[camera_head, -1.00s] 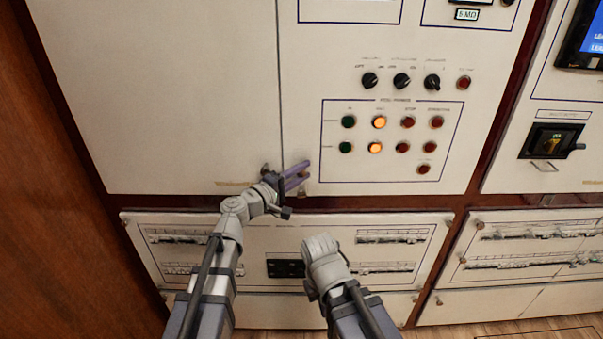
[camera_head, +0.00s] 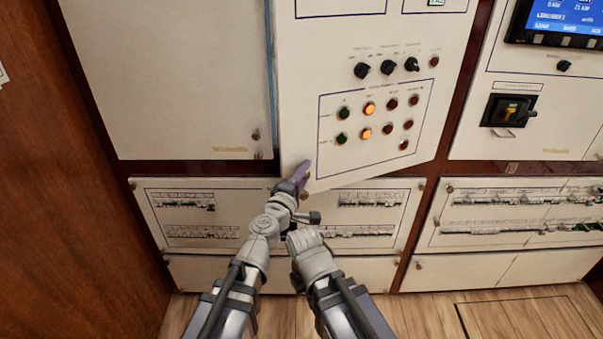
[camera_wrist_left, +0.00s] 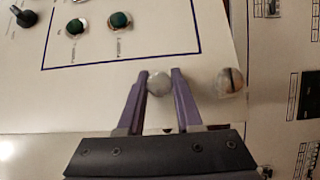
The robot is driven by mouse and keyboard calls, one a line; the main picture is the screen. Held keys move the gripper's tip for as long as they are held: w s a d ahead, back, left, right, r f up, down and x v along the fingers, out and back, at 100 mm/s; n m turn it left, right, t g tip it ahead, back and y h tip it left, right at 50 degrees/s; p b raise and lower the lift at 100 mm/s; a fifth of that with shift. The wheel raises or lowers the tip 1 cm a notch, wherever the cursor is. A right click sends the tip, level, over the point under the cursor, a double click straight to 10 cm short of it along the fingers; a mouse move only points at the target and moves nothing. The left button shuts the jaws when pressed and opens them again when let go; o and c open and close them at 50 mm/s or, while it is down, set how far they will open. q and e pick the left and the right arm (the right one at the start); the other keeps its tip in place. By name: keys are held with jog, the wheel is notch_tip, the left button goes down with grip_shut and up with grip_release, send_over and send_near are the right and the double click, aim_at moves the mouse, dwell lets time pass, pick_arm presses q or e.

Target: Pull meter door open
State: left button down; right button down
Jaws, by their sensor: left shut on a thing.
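The meter door (camera_head: 376,85) is a cream panel with dark knobs, red and green buttons and lit orange lamps. It stands ajar, its left edge swung out from the cabinet front, with a dark gap beside the left panel. My left gripper (camera_head: 305,176) is at the door's lower left corner, shut on a small round knob. The left wrist view shows the knob (camera_wrist_left: 159,83) between the purple fingers (camera_wrist_left: 160,90), with a slotted round fastener (camera_wrist_left: 230,82) beside them. My right arm shows at the bottom middle, but its fingers are hidden.
A closed cream panel (camera_head: 165,80) is to the left. Breaker rows (camera_head: 180,215) sit below the door. Another panel with a screen (camera_head: 560,25) and a black switch (camera_head: 510,111) is at right. Wooden floor (camera_head: 480,310) lies in front.

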pick_arm(q)
jog(key=c, duration=0.6)
grip_release()
jog(key=shift+r, duration=0.1)
